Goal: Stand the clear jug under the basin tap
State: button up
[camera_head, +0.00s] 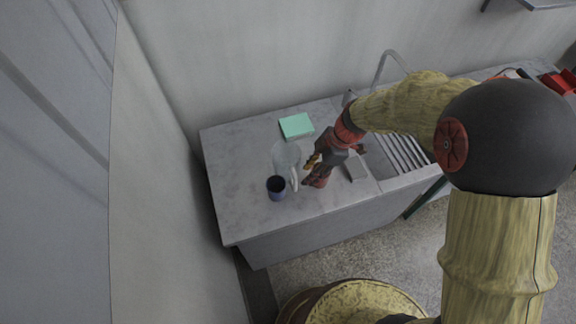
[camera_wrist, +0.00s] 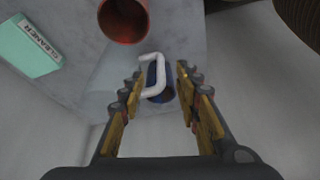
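The clear jug (camera_head: 286,156) stands on the grey counter, left of my gripper in the head view. Its white handle (camera_head: 294,181) faces the front. In the wrist view the handle (camera_wrist: 152,60) shows ahead of the fingertips, between their lines; the clear body is hard to make out there. My gripper (camera_head: 309,172) is open and empty, close to the handle; I cannot tell if it touches. It also shows in the wrist view (camera_wrist: 159,82). The tap (camera_head: 383,66) rises at the back, partly hidden by my arm, near the ridged basin area (camera_head: 405,152).
A dark blue cup (camera_head: 277,188) stands beside the jug. A red-brown cup (camera_wrist: 124,20) is near my gripper. A green cleaner box (camera_head: 296,125) lies behind the jug. A grey block (camera_head: 356,169) sits right of my gripper. The counter's left part (camera_head: 235,175) is clear.

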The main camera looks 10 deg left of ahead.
aim_at(289, 169)
jog(key=shift+n, duration=0.3)
jog(key=shift+a+x, duration=0.1)
jog(key=shift+x, duration=2.25)
jog(key=shift+a+x, duration=0.15)
jog(key=shift+x, duration=2.2)
jog(key=shift+d+r, duration=0.1)
jog(key=shift+r, duration=0.05)
jog(key=shift+c, duration=0.8)
grip_shut()
